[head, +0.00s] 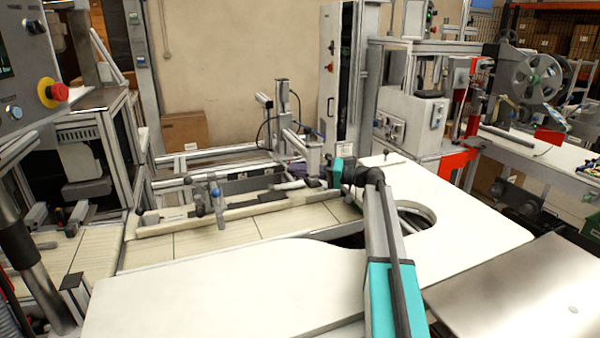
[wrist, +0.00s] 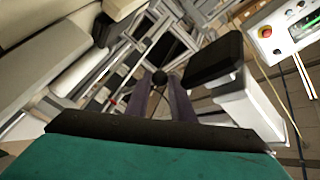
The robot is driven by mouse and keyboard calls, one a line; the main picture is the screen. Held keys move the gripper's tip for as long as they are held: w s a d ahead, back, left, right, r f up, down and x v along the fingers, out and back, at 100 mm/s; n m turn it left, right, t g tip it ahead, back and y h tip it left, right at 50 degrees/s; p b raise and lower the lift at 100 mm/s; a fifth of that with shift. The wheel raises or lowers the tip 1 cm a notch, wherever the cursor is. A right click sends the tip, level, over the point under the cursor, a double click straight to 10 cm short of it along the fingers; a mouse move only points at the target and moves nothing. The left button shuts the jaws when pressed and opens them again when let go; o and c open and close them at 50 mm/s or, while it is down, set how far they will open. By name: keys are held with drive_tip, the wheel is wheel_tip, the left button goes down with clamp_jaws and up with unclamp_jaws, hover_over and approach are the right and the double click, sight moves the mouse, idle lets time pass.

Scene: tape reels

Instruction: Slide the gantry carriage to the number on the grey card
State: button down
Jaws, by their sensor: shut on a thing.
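My gripper (head: 298,171) reaches left from the end of my arm to the foot of the gantry, just behind the conveyor. In the wrist view, its two purple-grey fingers (wrist: 162,88) are shut on a small dark round knob (wrist: 160,77). The knob appears to belong to the gantry carriage, but the join is hidden. A pale grey block of the gantry (head: 313,156) stands beside the fingers in the head view. I cannot make out a grey card or any number in either view.
A cream conveyor (head: 225,237) runs in front of the gantry, with clamps and rails on it. A white worktop (head: 200,295) with a round cut-out lies nearer. A tall grey cabinet (head: 345,75) stands behind. A control panel with a red button (head: 58,92) is at far left.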

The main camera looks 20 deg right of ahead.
drive_tip(key=c, duration=1.5)
unclamp_jaws()
drive_tip(key=shift+a, duration=0.1)
drive_tip(key=shift+c, duration=0.2)
drive_tip(key=b+v, duration=0.2)
drive_tip(key=v, duration=1.2)
